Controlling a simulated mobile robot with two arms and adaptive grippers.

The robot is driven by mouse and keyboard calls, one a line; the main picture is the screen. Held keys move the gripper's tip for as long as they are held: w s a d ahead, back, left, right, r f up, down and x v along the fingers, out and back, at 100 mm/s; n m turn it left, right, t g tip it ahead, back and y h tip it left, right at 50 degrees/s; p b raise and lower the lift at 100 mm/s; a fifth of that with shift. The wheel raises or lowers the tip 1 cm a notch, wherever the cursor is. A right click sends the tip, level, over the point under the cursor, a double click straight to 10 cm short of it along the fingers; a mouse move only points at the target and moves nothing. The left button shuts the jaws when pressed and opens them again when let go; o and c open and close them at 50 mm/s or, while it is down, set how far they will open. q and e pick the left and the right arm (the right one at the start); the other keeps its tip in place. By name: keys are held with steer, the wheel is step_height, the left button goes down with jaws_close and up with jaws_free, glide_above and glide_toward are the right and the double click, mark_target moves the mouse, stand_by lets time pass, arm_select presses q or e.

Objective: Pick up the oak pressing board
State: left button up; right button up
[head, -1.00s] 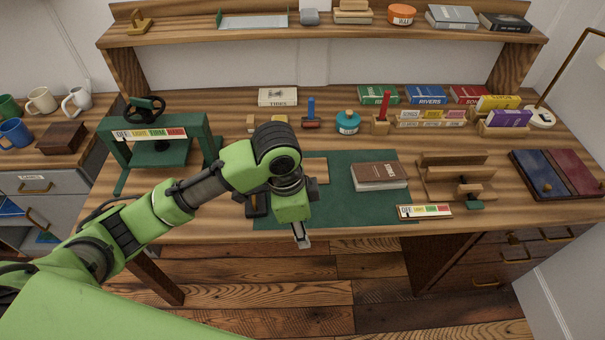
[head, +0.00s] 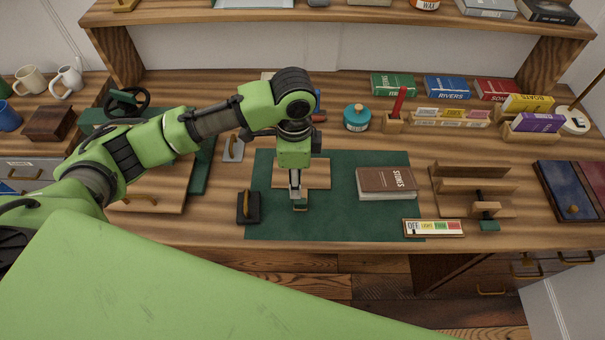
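A flat light-wood board (head: 318,173) lies on the green mat (head: 345,220), partly hidden behind my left gripper. Another light-wood board with a brass handle (head: 172,192) lies at the left by the green press (head: 202,165), partly covered by my arm. I cannot tell from looks alone which is the oak pressing board. My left gripper (head: 299,205) points down over the mat, in front of the middle board. Its fingers overlap in this view, so their opening is unclear, and no held thing is visible. My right gripper is not in view.
A brown book (head: 386,180) lies on the mat's right. A black-based tool (head: 248,208) stands at the mat's left edge. A small colored gauge strip (head: 434,228) lies at the front right. A wooden rack (head: 470,190) stands beyond the book. The mat's front middle is clear.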

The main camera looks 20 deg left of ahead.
mark_target(300, 201)
arm_select(q)
step_height(300, 201, down, 4)
steer(key=shift+f, duration=0.25)
steer(key=f, duration=0.2)
steer(key=d+f+p, duration=0.1)
steer(key=f, duration=0.1)
steer(key=shift+w+f, duration=0.1)
steer(key=shift+f, duration=0.45)
jaws_close()
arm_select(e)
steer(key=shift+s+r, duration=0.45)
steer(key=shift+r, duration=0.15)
